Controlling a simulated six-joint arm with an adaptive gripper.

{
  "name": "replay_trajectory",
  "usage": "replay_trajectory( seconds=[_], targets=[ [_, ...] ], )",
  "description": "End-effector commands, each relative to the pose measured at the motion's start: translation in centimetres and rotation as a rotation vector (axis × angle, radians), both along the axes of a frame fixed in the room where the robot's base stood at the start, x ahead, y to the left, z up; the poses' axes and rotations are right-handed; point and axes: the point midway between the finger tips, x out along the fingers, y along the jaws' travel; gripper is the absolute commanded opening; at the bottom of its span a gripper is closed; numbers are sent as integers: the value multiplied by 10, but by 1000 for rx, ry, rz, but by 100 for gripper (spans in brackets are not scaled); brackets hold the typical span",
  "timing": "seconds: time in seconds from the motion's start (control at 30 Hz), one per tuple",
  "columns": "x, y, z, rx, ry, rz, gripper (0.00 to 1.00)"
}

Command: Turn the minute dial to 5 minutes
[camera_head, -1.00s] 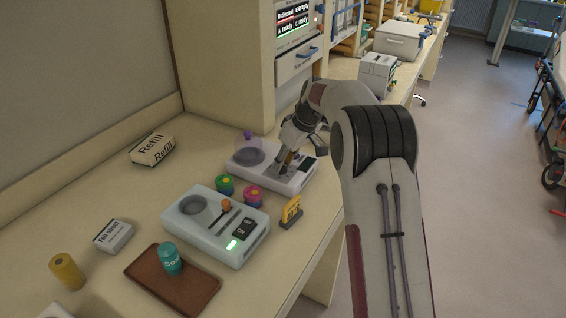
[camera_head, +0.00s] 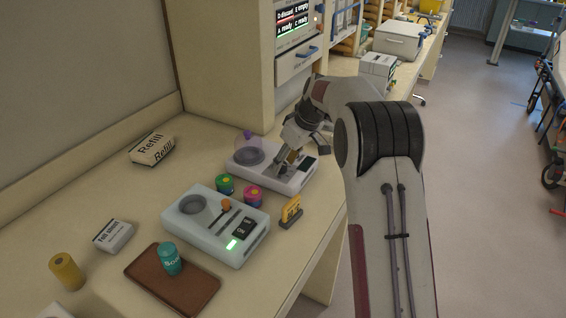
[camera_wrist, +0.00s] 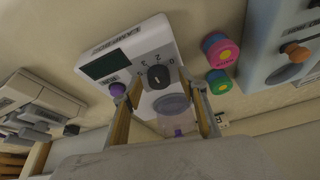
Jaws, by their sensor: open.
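The minute dial (camera_wrist: 158,76) is a black round knob with a pale pointer mark, on a white device (camera_wrist: 158,40) with a dark display. Small numerals surround the dial, too small to read surely. The white device (camera_head: 262,182) also stands at the back of the bench in the head view, where my gripper hides the dial. My gripper (camera_wrist: 166,91) is open, with its fingertips on either side of the dial in the wrist view. In the head view my gripper (camera_head: 285,165) is over the device.
A purple button (camera_wrist: 117,89) sits near the left finger. A clear lid with a purple knob (camera_wrist: 178,132) lies below the dial in the wrist view.

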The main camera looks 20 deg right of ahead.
Motion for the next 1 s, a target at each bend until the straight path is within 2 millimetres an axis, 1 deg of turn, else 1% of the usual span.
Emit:
replay_trajectory(
  seconds=[0.1, 0.37, 0.7, 0.83, 1.0],
  targets=[
    [-11, -12, 1, 1, 6, -2, 42],
    [-35, -31, 1, 2, 8, -2, 42],
    [-69, -59, 1, 2, 8, -2, 42],
    [-80, -69, 0, 2, 8, -2, 42],
    [-87, -74, 1, 1, 7, 1, 42]
  ],
)
